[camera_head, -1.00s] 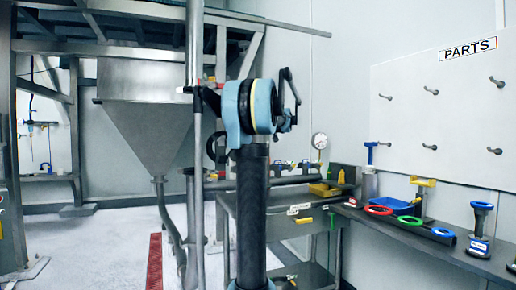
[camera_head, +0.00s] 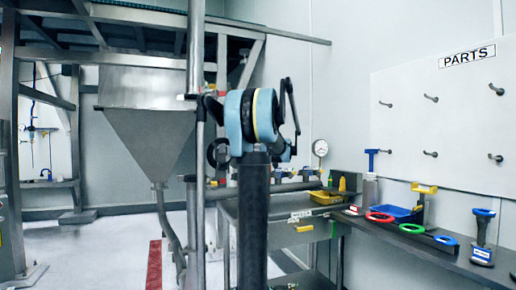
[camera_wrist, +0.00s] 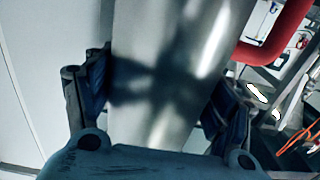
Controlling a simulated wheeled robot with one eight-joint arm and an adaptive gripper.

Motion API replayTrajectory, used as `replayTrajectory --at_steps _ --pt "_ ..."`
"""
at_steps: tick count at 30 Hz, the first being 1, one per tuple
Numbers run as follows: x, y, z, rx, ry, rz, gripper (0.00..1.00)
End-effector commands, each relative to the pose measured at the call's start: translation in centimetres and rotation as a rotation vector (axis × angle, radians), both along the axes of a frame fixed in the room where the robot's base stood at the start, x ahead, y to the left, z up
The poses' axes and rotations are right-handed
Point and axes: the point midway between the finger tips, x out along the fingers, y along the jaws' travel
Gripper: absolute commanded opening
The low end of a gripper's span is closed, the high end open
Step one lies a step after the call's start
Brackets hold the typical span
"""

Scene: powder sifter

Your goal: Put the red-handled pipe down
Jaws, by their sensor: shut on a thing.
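In the wrist view, my gripper (camera_wrist: 157,98) is shut on a broad silver pipe (camera_wrist: 165,50) that runs between its two dark blue finger pads. A thick red handle (camera_wrist: 278,38) curves at the upper right of that view, beside the pipe. In the head view, my own blue and black arm stands upright in the middle and hides the gripper. I cannot clearly tell the held pipe apart from other pipework there. The pipe's far end and what lies under it are out of sight.
A grey bench (camera_head: 425,249) at the right carries red (camera_head: 379,217) and green (camera_head: 412,228) rings, a blue tray (camera_head: 398,211) and a blue-topped part (camera_head: 483,230). A steel hopper (camera_head: 146,140) stands at the left. Orange-handled pliers (camera_wrist: 296,141) show in the wrist view.

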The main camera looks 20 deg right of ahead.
Motion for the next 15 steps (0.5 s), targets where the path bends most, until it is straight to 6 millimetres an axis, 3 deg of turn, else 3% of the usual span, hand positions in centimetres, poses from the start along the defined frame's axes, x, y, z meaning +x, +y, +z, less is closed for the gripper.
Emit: replayTrajectory --at_steps 8,9,11,15 --pt "0.01 -0.03 -0.02 0.001 -0.001 0.000 0.09" --pt "0.05 -0.07 -0.11 0.000 0.000 0.000 0.82" --pt "0.04 -0.07 -0.10 0.000 0.000 0.000 0.96" --pt "0.02 -0.10 -0.09 0.000 0.000 -0.001 0.96"
